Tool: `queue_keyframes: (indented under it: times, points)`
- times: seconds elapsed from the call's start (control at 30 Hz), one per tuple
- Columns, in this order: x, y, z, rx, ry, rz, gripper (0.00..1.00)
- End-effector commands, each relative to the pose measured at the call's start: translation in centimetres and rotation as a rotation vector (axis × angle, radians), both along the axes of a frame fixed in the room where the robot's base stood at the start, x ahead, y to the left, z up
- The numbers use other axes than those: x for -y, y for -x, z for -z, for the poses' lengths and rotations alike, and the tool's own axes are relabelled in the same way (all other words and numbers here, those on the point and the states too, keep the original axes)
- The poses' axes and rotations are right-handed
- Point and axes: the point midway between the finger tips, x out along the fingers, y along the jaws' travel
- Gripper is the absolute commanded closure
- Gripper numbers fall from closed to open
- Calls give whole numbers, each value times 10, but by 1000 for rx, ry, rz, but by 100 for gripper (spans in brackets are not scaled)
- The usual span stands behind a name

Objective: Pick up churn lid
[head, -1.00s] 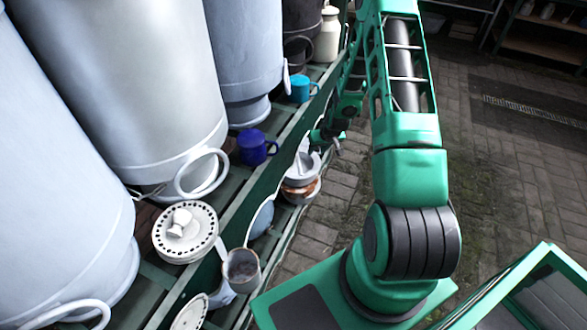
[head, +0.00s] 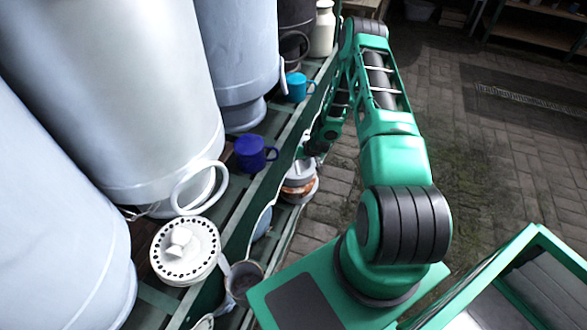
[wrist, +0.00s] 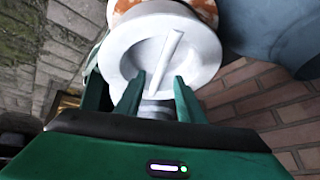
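A round, pale grey-white lid with a straight bar handle (wrist: 165,62) fills the upper middle of the wrist view. It also shows as a pale lid (head: 299,174) on the lower level in the head view, on top of a stack with an orange-brown patterned piece (wrist: 135,6). My gripper (wrist: 155,84) is open, its two green fingers reaching over the lid's near part. The near end of the bar lies between the fingertips; I cannot tell if they touch the lid. In the head view my gripper is mostly hidden by the arm and shelf edge.
A white perforated disc with a knob (head: 184,252) lies on the upper shelf (head: 235,205). A blue mug (head: 252,153), a teal mug (head: 298,87) and large pale churns (head: 120,90) stand there too. Brick paving (head: 500,190) to the right is open.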

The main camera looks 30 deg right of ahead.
Motion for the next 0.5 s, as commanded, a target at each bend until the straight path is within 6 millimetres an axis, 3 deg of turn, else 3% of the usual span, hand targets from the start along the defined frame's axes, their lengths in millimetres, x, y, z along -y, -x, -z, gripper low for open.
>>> queue_keyframes:
  times: [0.5]
  points:
    - [-4, -26, 46, -1, 0, -7, 65]
